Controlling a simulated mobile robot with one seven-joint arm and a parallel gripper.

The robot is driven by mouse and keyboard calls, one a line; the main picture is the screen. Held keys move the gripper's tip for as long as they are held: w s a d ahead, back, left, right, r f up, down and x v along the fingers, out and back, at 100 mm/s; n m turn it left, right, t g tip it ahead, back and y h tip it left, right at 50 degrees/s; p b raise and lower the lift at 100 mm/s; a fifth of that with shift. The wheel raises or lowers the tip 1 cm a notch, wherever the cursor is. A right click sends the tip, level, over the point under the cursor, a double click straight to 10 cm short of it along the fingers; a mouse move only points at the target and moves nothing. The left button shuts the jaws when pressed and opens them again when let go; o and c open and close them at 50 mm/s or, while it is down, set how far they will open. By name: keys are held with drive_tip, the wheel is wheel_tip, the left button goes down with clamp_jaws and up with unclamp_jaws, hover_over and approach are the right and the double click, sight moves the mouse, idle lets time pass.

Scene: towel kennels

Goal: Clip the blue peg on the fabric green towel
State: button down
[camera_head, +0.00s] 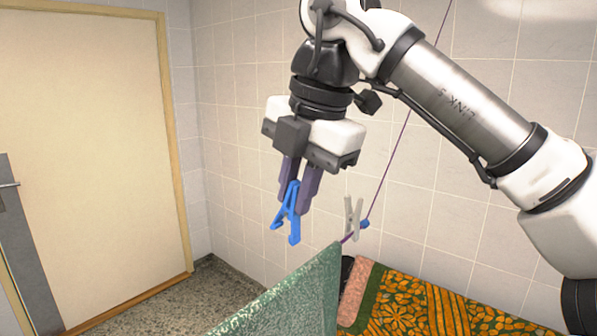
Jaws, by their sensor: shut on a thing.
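My gripper (297,186) is shut on the blue peg (290,212) and points down. The peg hangs below the fingers with its two legs downward, spread apart at the lower end. The green towel (290,296) hangs over the line at the bottom middle, its upper edge sloping up to the right. In this view the peg is above and left of the towel's top corner, and clear background shows between them. The towel's lower part is outside the picture.
A purple line (386,172) runs up to the right from the towel's corner. A grey-white peg (353,219) and a small blue piece (364,224) are on it. A patterned orange and green cloth (425,308) lies at the lower right. A door (85,150) stands left.

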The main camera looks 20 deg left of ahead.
sight(299, 238)
wheel_tip(299, 238, down, 4)
drive_tip(key=shift+r, duration=0.25)
drive_tip(key=shift+w+f+b, duration=0.1)
drive_tip(key=shift+f+b, duration=0.8)
drive_tip(key=shift+f, duration=0.35)
drive_tip(key=shift+f, duration=0.2)
idle(0.4)
drive_tip(key=shift+f+b, duration=0.45)
drive_tip(key=shift+f, duration=0.05)
drive_tip(key=shift+f+b, duration=0.5)
drive_tip(key=shift+f, duration=0.15)
idle(0.7)
drive_tip(key=shift+f, duration=0.3)
drive_tip(key=c, duration=0.8)
unclamp_jaws()
